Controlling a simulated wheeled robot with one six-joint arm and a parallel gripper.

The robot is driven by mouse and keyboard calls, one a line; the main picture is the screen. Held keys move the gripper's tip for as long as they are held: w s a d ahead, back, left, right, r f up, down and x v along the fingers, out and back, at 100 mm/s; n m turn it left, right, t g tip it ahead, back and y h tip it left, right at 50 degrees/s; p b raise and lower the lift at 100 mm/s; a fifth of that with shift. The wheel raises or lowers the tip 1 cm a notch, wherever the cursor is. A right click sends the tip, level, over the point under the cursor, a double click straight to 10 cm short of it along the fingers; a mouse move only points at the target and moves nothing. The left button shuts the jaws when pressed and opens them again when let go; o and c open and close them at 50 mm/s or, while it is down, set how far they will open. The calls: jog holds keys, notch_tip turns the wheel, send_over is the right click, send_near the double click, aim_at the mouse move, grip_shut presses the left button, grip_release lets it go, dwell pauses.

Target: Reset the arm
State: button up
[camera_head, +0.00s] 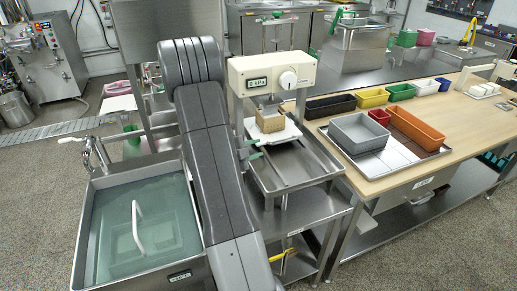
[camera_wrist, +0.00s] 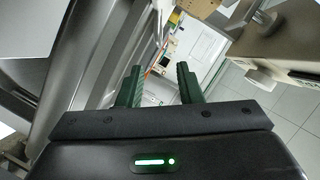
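My arm shows in the head view as a thick grey and black link rising from the bottom edge to a rounded joint at the upper middle. It covers part of the view between the sink and the press-like machine. My gripper (camera_wrist: 160,86) shows in the wrist view, with two dark green fingers held apart. I see nothing held between them.
A water-filled sink (camera_head: 84,240) stands left of my arm. A machine with a "0 kPa" display (camera_head: 285,72) stands right, above a metal tray (camera_head: 264,183). A wooden table (camera_head: 465,112) with several coloured bins is farther right. Grey floor (camera_head: 45,195) is open at left.

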aim_at(279, 142)
jog(key=shift+d, duration=0.1)
jog(key=p+x, duration=0.2)
jog(key=x, duration=1.1)
jog(key=shift+w+d+f, duration=0.15)
jog(key=shift+w+d, duration=0.05)
jog(key=shift+d, duration=0.15)
jog(key=shift+s+d, duration=0.25)
jog(key=shift+s, duration=0.6)
jog(key=shift+f, duration=0.1)
jog(key=shift+w, duration=0.1)
